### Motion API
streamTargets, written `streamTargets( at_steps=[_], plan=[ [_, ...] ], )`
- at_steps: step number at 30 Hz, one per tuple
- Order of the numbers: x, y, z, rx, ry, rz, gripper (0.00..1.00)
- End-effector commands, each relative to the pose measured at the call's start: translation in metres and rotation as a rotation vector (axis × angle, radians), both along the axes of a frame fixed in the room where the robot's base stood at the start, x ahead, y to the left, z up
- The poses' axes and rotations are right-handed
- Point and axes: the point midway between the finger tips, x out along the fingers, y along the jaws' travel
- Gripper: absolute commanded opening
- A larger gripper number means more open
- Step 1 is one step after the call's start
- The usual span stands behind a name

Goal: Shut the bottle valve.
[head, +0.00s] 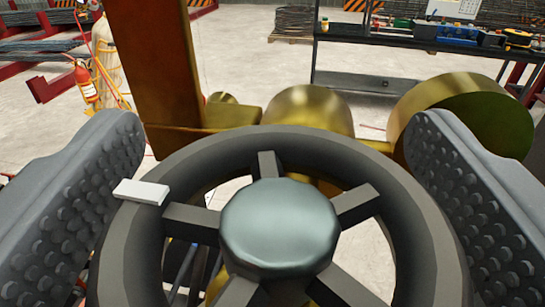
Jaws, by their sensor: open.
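The bottle valve's dark grey handwheel (425,225) fills the lower middle of the head view, with a round metallic hub and several spokes. A white marker block (141,192) sits on the left of its rim. Brass valve parts (308,110) show behind the wheel. My gripper (277,185) is open, with one studded grey finger on each side of the wheel. The left finger looks very close to the rim near the white block; I cannot tell whether either finger touches it. The wheel's lower edge is out of frame.
A brass upright (155,60) rises behind the wheel, and a large brass cylinder (470,110) is at right. A cream gas bottle (108,65) and a red extinguisher (85,82) stand at back left. A tool bench (400,42) is behind, across open floor.

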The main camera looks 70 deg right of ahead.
Motion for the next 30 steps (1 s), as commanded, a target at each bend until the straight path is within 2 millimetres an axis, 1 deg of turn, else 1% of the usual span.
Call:
streamTargets(
  at_steps=[5, 15, 19, 24, 30],
  plan=[
    [-0.006, 0.019, 0.0, 0.0, 0.001, 0.004, 0.82],
    [-0.031, 0.083, 0.0, -0.001, 0.002, 0.006, 0.82],
    [-0.038, 0.102, 0.0, -0.001, 0.002, 0.005, 0.82],
    [-0.046, 0.118, -0.001, 0.0, 0.001, 0.001, 0.82],
    [-0.05, 0.127, -0.001, -0.001, 0.0, 0.001, 0.82]
  ],
)
